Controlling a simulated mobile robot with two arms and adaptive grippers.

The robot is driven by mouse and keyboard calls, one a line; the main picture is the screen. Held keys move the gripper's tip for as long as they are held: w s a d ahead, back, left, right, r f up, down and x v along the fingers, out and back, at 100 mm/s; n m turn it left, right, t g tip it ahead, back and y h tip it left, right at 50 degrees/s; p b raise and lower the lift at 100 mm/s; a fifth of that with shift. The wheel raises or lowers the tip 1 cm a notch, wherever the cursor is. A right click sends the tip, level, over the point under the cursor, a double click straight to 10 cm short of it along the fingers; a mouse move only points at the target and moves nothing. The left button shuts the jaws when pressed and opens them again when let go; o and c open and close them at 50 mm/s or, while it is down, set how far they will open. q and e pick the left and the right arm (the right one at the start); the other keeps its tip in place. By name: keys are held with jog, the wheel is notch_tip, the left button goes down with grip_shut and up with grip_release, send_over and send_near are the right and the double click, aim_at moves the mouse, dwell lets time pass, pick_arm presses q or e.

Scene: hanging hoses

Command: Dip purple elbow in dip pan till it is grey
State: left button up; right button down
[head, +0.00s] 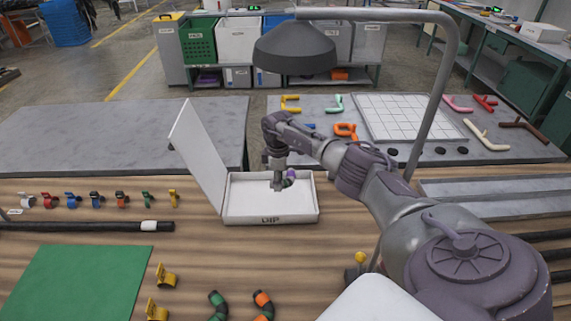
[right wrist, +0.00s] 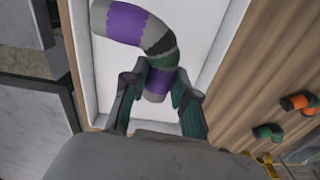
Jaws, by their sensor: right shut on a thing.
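The purple elbow (right wrist: 126,22) is a curved pipe piece with purple sections, grey bands and ends, and a dark green band near its middle. It also shows small in the head view (head: 290,176). My right gripper (right wrist: 162,82) is shut on one end of it, a finger on each side. The gripper (head: 278,186) and elbow are over the white dip pan (head: 270,219), marked "DIP", within its walls. I cannot tell whether the elbow touches the pan floor. The pan's lid (head: 198,155) stands open at the left. My left gripper is not in view.
A grey lamp shade (head: 294,52) hangs above the pan. Coloured clips (head: 96,199) and a black hose (head: 85,226) lie left of it. A green mat (head: 78,285) and two other elbows (head: 263,304) are in front. The grey table behind is bare at left.

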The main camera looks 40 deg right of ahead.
notch_tip(320, 180, up, 6)
jog(key=p, duration=0.4)
jog(key=shift+f+p, duration=0.15)
jog(key=shift+p, duration=0.2)
jog(key=shift+f, duration=0.1)
